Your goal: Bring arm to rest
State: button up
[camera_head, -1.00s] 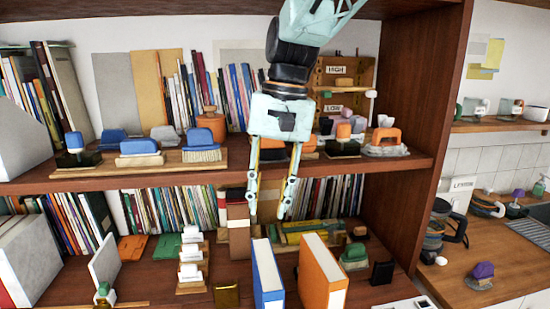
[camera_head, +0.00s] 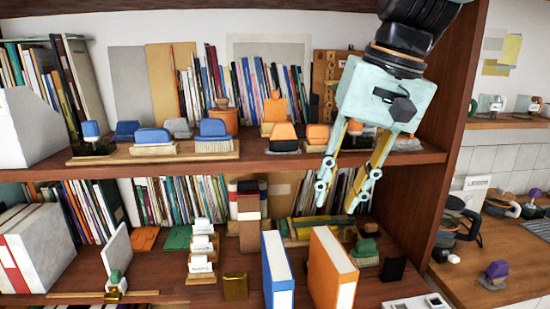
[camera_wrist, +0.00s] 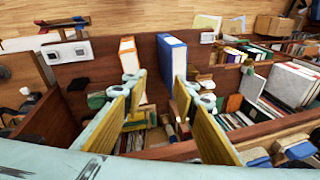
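My gripper (camera_head: 337,200) hangs in front of the right part of the shelf unit in the head view, its fingers pointing down past the middle shelf's edge. Its two fingers stand apart with nothing between them. In the wrist view, my gripper (camera_wrist: 165,88) also shows open, with yellow inner faces. A blue binder (camera_head: 277,270) and an orange binder (camera_head: 332,268) stand upright on the lower shelf, below the fingers and apart from them. The wrist view also shows the blue binder (camera_wrist: 172,55) and the orange binder (camera_wrist: 128,55) beyond the fingertips.
The middle shelf (camera_head: 300,162) holds several brushes, with books behind. The lower shelf holds a white box (camera_head: 35,245), card holders (camera_head: 200,250) and a dark green-topped item (camera_head: 366,252). A wooden side panel (camera_head: 455,90) stands close to my arm. A counter (camera_head: 500,265) lies at right.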

jog(key=s+d+f+h+b, duration=0.1)
jog(key=s+d+f+b, duration=0.1)
jog(key=s+f, duration=0.3)
jog(key=s+d+f+t+b, duration=0.1)
jog(key=s+d+f+b, duration=0.1)
jog(key=s, duration=0.8)
jog(key=s+d+f+n+t+h+b, duration=0.1)
jog(key=s+d+f+b, duration=0.2)
jog(key=s+f, duration=0.4)
jog(key=shift+s+d+f+h, duration=0.3)
jog(key=shift+s+d, duration=0.25)
jog(key=shift+d, duration=0.25)
